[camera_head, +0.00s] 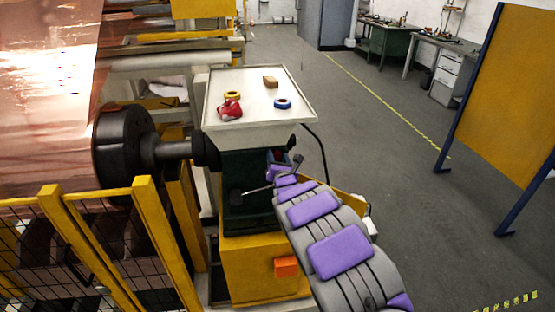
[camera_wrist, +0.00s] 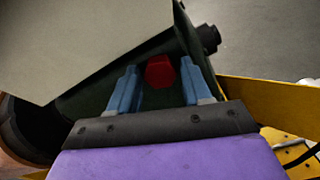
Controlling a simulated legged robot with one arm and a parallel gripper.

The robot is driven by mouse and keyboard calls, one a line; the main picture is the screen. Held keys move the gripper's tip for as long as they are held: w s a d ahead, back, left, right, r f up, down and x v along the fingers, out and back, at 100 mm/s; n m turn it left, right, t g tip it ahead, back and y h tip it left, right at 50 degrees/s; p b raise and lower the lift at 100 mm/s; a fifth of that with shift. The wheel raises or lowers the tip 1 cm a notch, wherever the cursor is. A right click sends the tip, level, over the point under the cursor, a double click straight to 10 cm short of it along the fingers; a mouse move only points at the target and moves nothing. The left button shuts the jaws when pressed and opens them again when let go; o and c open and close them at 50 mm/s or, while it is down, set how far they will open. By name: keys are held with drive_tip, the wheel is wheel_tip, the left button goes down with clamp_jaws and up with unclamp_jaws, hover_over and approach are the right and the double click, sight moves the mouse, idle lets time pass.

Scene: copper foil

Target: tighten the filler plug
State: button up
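The filler plug (camera_wrist: 159,72) is a red hexagonal head on the dark green housing, in the upper middle of the wrist view. My gripper (camera_wrist: 159,67) has two blue fingers, spread apart, one on each side of the plug in the picture. Gaps show between the plug and both fingers. How far the plug lies beyond the fingertips is hard to tell. In the head view, my purple-padded arm reaches up to the green housing (camera_head: 240,170) under the pale tray. My gripper (camera_head: 279,156) is small there and the plug cannot be made out clearly.
The pale tray (camera_head: 222,122) above the housing holds a red object (camera_head: 229,109), a yellow ring (camera_head: 232,95), a blue ring (camera_head: 283,104) and a brown block (camera_head: 270,82). A black shaft and copper roll are left. Yellow fencing (camera_head: 165,235) stands front left.

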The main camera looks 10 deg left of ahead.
drive_tip(key=c, duration=0.8)
drive_tip(key=shift+o, duration=0.2)
